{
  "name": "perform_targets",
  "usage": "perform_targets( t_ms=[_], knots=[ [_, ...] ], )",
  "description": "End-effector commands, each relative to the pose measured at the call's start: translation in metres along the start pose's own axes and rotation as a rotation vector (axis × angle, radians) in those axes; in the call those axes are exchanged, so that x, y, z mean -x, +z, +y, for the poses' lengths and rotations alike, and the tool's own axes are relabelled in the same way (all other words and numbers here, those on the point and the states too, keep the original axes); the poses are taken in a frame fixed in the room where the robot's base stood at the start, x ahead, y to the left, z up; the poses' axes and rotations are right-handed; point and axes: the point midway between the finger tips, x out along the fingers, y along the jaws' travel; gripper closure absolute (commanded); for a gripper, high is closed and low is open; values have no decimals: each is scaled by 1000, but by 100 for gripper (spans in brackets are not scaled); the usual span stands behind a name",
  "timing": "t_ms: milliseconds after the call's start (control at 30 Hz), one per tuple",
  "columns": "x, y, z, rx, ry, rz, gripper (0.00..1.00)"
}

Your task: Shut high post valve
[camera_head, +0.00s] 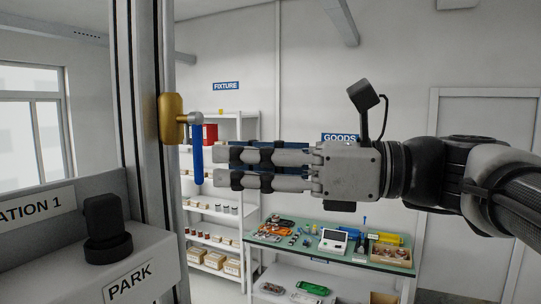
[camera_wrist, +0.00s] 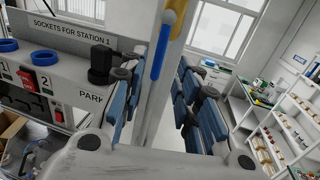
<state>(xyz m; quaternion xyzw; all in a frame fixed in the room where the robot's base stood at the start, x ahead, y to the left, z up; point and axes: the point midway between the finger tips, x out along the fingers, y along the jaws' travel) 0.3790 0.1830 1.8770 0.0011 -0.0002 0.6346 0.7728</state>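The valve has a brass body (camera_head: 172,118) fixed high on the grey post (camera_head: 150,150). Its blue lever (camera_head: 197,155) hangs straight down from a short stem beside the post. My gripper (camera_head: 212,168) points left in the head view, its fingertips close to the lower part of the lever. In the wrist view the blue lever (camera_wrist: 160,52) shows in front of the post, beyond the gap between my blue-padded fingers (camera_wrist: 160,85). The fingers are apart with nothing held between them. Whether a fingertip touches the lever cannot be told.
A station panel with a black knob-like part (camera_head: 106,225) above a PARK label stands left of the post. A green-topped table (camera_head: 290,248) with goods and a white shelf (camera_head: 230,225) stand behind.

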Motion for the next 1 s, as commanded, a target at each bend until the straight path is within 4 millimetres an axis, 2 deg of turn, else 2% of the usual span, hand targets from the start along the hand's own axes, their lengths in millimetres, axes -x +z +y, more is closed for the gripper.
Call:
perform_targets(
  t_ms=[100, 233, 400, 633, 1000],
  knots=[
    [-21, 1, 2, -1, 5, 0, 70],
    [-36, 1, 1, -1, 4, 0, 70],
    [-43, 0, 0, 0, 1, 0, 70],
    [-43, 0, 0, 0, 0, 0, 70],
    [-43, 0, 0, 0, 0, 0, 94]
  ],
)
